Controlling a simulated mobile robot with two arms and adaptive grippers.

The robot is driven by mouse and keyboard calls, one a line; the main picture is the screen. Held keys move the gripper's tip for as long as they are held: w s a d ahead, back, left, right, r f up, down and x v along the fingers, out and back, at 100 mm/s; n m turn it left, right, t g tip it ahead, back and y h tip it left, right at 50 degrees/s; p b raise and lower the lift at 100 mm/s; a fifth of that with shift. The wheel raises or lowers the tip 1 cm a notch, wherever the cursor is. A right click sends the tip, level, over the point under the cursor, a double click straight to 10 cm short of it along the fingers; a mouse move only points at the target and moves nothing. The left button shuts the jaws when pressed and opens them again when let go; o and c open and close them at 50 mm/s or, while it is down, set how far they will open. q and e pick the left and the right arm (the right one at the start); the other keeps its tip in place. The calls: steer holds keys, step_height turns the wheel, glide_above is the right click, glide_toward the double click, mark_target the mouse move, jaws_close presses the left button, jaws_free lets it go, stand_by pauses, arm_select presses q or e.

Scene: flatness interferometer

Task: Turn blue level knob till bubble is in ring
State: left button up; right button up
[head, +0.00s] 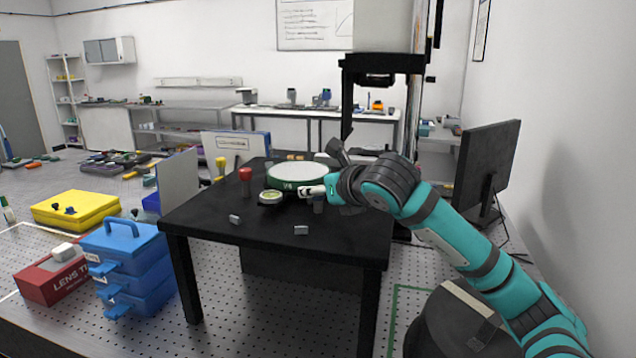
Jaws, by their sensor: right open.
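A black table carries a round platform (296,175) with a pale top and green rim. The round bubble level (271,198), with a yellow-green face, sits at its front left; the bubble and ring are too small to read. A small blue-grey knob (319,204), apparently the blue level knob, shows at the front right of the platform, partly hidden by my right gripper (316,192). The gripper is open, close to this knob; I cannot tell whether they touch. A red knob (245,174) and a yellow knob (220,165) stand to the left. My left gripper is out of view.
Two small grey blocks (301,230) (235,219) lie on the table's front part, otherwise clear. A dark column and head (380,64) rise behind the platform. A monitor (486,165) stands right; blue drawers (127,262) and a yellow case (76,209) stand left.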

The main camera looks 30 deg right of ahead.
steer(key=shift+w+f, duration=0.2)
steer(key=shift+w, duration=0.25)
jaws_close()
steer(key=shift+d+f+n+y+b, duration=0.1)
steer(key=shift+f+n+y+b, duration=0.05)
steer(key=shift+n+y+b, duration=0.9)
steer(key=shift+n+y, duration=0.05)
steer(key=shift+y, duration=0.2)
steer(key=shift+n+y, duration=0.7)
steer(key=shift+y, duration=0.1)
steer(key=shift+r+n+g+y, duration=0.25)
steer(key=shift+n+g+y, duration=0.15)
steer(key=shift+n+y, duration=0.6)
steer(key=shift+y, duration=0.4)
